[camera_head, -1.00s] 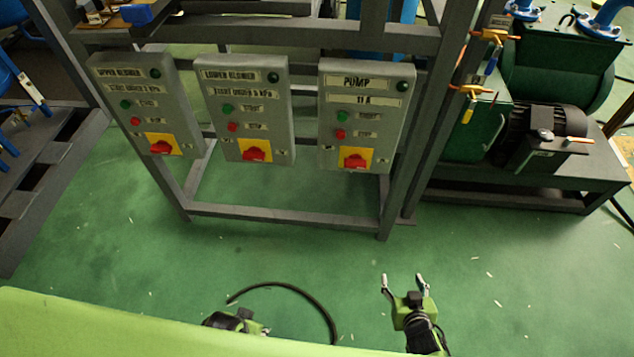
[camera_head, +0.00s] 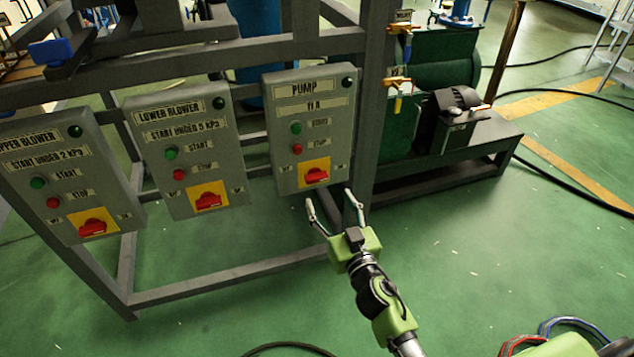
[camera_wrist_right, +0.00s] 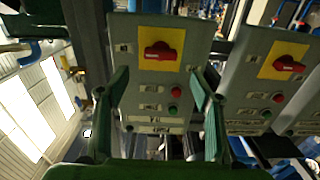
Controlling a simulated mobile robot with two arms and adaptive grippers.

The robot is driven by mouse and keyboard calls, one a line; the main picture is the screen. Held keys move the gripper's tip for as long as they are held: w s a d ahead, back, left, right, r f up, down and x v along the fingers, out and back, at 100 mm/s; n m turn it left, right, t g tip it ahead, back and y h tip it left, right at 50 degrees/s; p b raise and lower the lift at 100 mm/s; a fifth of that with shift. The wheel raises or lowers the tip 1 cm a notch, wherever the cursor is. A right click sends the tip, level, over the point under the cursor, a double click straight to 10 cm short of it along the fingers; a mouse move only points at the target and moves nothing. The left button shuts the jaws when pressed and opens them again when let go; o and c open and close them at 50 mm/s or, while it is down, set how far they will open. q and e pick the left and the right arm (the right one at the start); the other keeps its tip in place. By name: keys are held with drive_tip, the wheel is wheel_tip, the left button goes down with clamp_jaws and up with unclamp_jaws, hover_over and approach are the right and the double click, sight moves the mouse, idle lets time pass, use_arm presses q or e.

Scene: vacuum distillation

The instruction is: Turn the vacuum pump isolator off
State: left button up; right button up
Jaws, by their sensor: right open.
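The pump control box (camera_head: 338,120) is a grey panel labelled PUMP, mounted on the frame in the head view. Its isolator is a red rotary knob (camera_head: 316,176) on a yellow plate near the bottom of the box. A green button (camera_head: 295,128) and a red button (camera_head: 297,149) sit above it. My right gripper (camera_head: 329,198) is open and empty, its fingertips just below the pump box in the picture. In the right wrist view, which looks upside down, the red knob (camera_wrist_right: 160,53) shows beyond and between the open fingers (camera_wrist_right: 160,85). My left gripper is not in view.
The lower blower box (camera_head: 185,150) and upper blower box (camera_head: 65,175) hang to the left with similar red knobs. A dark metal frame post (camera_head: 375,100) stands right of the pump box. A green pump machine (camera_head: 435,65) is behind it. Green floor in front is open.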

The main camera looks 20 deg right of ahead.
sight(318, 179)
drive_tip(key=w, duration=0.8)
drive_tip(key=shift+w+a+b, duration=0.2)
drive_tip(key=shift+w+b, duration=0.1)
drive_tip(key=shift+w, duration=0.1)
drive_tip(key=c, duration=1.1)
